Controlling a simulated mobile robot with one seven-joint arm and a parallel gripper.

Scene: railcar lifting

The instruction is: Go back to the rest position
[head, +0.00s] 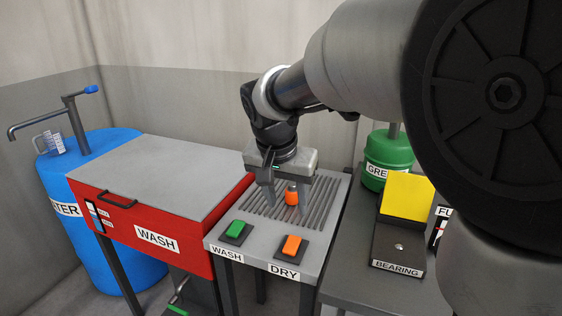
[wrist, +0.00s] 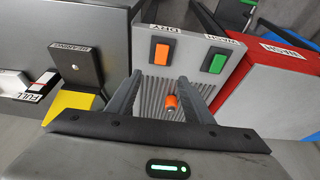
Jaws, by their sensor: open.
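My gripper (head: 285,195) hangs over the grey ribbed panel (head: 328,215) in the head view, fingers pointing down. The wrist view shows its two fingers (wrist: 160,95) apart. A small orange piece with a dark end (head: 292,195) is on the ribbed area, and it also shows between the fingers in the wrist view (wrist: 171,102). I see no clear contact between the fingers and it; its exact height relative to the fingertips is hard to tell.
The panel has a green WASH button (head: 236,231) and an orange DRY button (head: 291,246). Left are a red WASH box (head: 160,236) with its grey lid shut and a blue water barrel (head: 110,150). Right are a green grease can (head: 388,155) and a bearing box (head: 398,245) with a yellow panel.

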